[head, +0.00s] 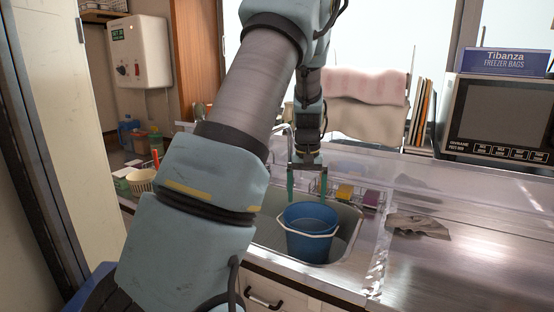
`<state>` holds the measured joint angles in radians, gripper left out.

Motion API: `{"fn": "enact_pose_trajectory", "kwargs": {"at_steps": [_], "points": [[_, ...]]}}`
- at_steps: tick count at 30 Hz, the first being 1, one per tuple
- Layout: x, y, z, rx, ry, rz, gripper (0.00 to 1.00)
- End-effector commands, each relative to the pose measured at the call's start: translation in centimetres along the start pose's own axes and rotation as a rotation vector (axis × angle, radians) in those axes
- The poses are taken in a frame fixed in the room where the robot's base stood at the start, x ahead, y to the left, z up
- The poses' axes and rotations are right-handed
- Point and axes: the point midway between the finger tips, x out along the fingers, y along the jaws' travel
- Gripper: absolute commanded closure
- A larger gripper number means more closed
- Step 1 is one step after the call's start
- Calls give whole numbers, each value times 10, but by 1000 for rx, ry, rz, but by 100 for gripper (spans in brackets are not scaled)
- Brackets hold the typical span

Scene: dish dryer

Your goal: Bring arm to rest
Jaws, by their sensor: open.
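My arm reaches across the middle of the head view and bends down over the sink (346,238). My gripper (306,198) points down with its two greenish fingers apart, open. A blue bucket (308,246) with a white rim stands upright in the sink, just below and in front of the fingers. I see nothing between the fingers. Whether a fingertip touches the bucket's far rim I cannot tell.
A metal counter (470,255) with a crumpled grey cloth (418,225) lies right of the sink. A microwave (500,118) carries a freezer bag box (504,61). Yellow and purple items (345,192) sit behind the sink. A basket (141,181) stands left.

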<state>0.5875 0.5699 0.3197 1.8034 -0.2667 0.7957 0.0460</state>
Motion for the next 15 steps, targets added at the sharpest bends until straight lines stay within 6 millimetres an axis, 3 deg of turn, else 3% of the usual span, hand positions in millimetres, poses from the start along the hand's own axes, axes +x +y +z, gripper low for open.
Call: {"fn": "enact_pose_trajectory", "kwargs": {"at_steps": [8, 15], "points": [[-17, -53, 62, -57, 30, 17, 0], [-30, -100, 161, -82, 93, 3, 0]]}}
